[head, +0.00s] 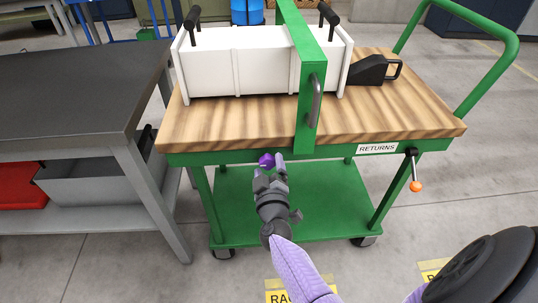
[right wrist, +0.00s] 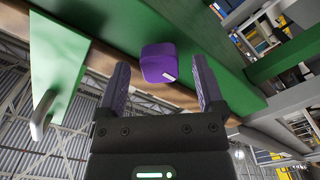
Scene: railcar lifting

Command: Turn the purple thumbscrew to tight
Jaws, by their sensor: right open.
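The purple thumbscrew (head: 266,160) sits on the front green edge of the cart, just below the wooden top. In the right wrist view the thumbscrew (right wrist: 158,64) is a rounded purple block with a short white mark near its lower right corner. My right gripper (head: 270,174) is open right in front of it. Its two dark fingers stand one on each side of the thumbscrew, with a gap on both sides. The gripper hides part of the cart's edge in the head view. My left gripper is not in view.
A white railcar body (head: 265,65) lies on the wooden cart top (head: 420,118) under a green bar (head: 305,60) with a grey handle (head: 315,100). A black wedge (head: 368,70) stands right of it. An orange-knobbed lever (head: 415,185) hangs at right. A grey bench (head: 70,90) stands left.

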